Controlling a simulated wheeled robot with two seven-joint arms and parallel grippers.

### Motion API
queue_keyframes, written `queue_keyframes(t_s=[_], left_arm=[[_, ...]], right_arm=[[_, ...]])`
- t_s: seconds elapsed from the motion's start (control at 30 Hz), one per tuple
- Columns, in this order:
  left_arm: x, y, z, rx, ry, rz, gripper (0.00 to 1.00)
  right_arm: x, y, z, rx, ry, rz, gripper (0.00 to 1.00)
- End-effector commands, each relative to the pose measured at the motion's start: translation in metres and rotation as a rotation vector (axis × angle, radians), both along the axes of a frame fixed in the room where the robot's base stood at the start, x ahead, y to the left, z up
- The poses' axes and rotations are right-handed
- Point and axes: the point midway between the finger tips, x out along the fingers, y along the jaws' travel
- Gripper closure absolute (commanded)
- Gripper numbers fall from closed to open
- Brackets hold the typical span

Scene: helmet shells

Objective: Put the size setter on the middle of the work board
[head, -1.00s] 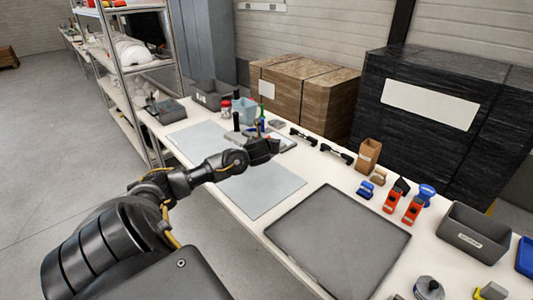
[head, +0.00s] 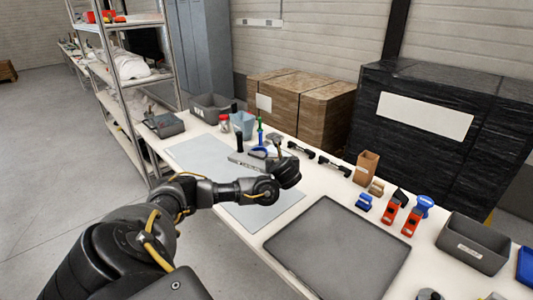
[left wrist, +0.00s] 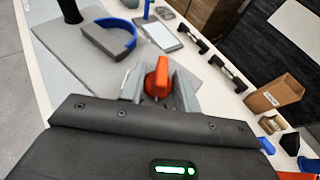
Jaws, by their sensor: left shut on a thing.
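My left gripper shows in the left wrist view (left wrist: 158,88), its fingers shut on an orange knob-like thing, which I take to be the size setter (left wrist: 157,78). In the head view my left gripper (head: 290,174) is above the far part of the table, and the size setter is hidden there. A dark grey rimmed board, seemingly the work board (head: 340,250), lies nearer and to the right of the gripper. Its surface is bare. My right gripper is out of view.
A pale grey mat (head: 205,152) lies under and beyond my left arm, with a grey block (head: 245,163) and a blue band. Black clips (head: 335,166), a brown holder (head: 366,167), orange tools (head: 413,217) and a grey bin (head: 473,243) line the far side.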

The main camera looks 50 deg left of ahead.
Motion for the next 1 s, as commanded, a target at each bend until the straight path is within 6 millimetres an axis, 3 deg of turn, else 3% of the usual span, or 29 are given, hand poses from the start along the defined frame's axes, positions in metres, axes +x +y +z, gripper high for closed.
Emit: queue_keyframes(t_s=[0.37,0.5,0.7,0.8,1.0], left_arm=[[0.008,-0.161,0.047,-0.003,-0.007,-0.364,0.97],[-0.002,-0.224,0.07,-0.008,-0.006,-0.517,0.97],[-0.032,-0.304,0.109,-0.012,-0.011,-0.732,0.97],[-0.047,-0.328,0.125,-0.009,-0.009,-0.808,0.97],[-0.062,-0.346,0.139,-0.001,-0.005,-0.876,0.97]], right_arm=[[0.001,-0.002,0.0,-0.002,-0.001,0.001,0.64],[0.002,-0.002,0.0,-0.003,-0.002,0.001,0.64],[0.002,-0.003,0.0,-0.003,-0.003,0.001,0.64],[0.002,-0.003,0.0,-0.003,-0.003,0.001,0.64],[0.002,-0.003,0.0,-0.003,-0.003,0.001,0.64]])
